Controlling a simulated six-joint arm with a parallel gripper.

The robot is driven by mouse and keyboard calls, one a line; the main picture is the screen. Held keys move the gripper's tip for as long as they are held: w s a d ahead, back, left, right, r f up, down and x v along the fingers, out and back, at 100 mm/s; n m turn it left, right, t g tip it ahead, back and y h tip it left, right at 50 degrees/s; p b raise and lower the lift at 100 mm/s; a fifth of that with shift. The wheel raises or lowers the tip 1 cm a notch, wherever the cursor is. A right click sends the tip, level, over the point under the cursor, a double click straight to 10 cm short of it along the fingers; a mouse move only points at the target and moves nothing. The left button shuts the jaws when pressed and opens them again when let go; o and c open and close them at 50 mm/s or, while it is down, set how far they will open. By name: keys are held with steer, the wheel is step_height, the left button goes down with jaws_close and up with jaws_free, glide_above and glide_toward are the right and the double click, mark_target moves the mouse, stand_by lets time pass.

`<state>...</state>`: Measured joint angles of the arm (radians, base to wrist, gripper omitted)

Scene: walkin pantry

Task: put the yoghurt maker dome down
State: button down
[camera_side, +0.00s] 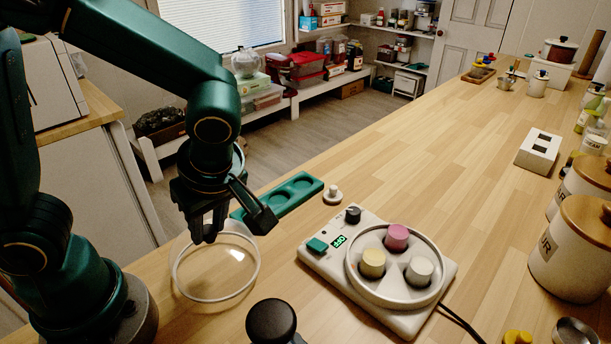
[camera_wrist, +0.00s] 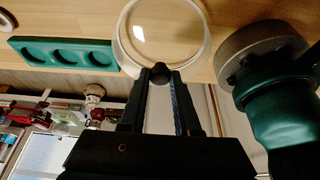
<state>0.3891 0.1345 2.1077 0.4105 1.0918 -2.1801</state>
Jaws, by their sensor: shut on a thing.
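The yoghurt maker dome (camera_side: 181,281) is clear with a pale rim, at the left front of the wooden counter in the side view. It also shows in the wrist view (camera_wrist: 190,30). My gripper (camera_side: 208,236) is over it, pointing down, shut on its dark knob (camera_wrist: 160,73). The dome looks about level; I cannot tell whether its rim touches the counter. The yoghurt maker (camera_side: 322,262) stands to the right, uncovered, with a pink jar (camera_side: 397,236), a yellow jar (camera_side: 373,262) and a white jar (camera_side: 419,269) in its round well.
A green tray with round recesses (camera_side: 272,201) lies behind the dome, with a small white knobbed item (camera_side: 332,194) beside it. A black round knob (camera_side: 271,322) stands in front. Canisters (camera_side: 575,262) line the right side. The counter's left edge is near the dome.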

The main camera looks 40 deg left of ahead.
steer(key=shift+f, duration=0.75)
steer(key=shift+f, duration=0.15)
steer(key=c, duration=0.6)
jaws_free()
